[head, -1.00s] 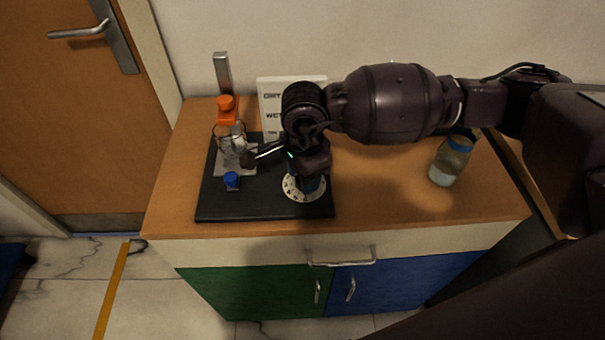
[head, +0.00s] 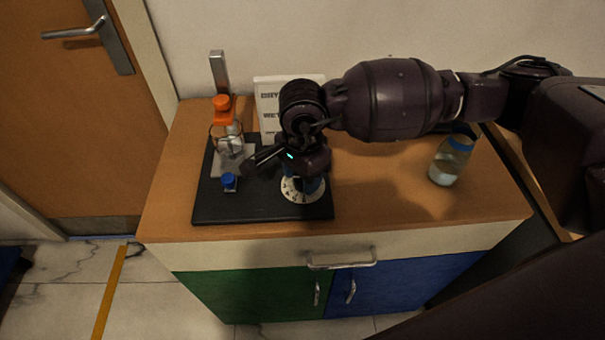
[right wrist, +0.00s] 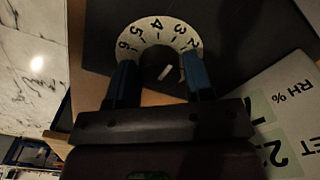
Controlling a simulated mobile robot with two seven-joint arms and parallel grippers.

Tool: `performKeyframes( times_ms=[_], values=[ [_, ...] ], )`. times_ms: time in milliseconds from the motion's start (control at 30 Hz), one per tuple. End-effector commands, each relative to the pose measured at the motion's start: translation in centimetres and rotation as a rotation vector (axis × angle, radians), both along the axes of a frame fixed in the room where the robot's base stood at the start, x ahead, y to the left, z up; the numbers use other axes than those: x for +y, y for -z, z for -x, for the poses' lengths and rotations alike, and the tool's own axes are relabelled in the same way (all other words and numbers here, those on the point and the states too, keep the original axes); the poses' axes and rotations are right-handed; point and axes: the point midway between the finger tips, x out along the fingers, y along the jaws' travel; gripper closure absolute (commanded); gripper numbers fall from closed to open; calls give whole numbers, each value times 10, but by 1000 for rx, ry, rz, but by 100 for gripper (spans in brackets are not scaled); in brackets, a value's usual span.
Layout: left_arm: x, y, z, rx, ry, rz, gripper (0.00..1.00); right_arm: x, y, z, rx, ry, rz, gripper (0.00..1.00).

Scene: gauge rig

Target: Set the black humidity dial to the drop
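The black humidity dial (right wrist: 160,85) sits inside a white ring of numbers (right wrist: 143,32), and a short white mark shows on its dark face. The digits 6 down to 2 are readable on the ring. My right gripper (right wrist: 160,80) points down over the dial, its two blue fingers on either side of the knob, which seems to fill the gap. The fingers cover parts of the ring, and the drop mark is not visible. In the head view the ring (head: 292,192) shows partly below my right gripper (head: 308,186). My left gripper is not in view.
The dial stands on a black board (head: 235,211) with a blue knob (head: 229,181), a glass vessel and an orange clamp (head: 222,104) on a metal post. A white sign (head: 268,100) stands behind. A blue-capped jar (head: 451,158) is at right; the cabinet top between is clear.

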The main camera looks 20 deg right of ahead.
Motion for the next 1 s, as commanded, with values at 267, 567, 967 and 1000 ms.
performKeyframes(
  times_ms=[267, 567, 967, 1000],
  values=[
    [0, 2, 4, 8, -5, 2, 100, 0, 1, 0, 1, 0, 2, 33],
    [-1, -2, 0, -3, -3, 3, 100, 0, -14, 0, -2, 0, 1, 33],
    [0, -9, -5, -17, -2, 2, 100, 0, -84, 0, -4, 0, 1, 33],
    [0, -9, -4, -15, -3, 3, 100, 0, -89, 0, -2, 0, 0, 33]
  ],
)
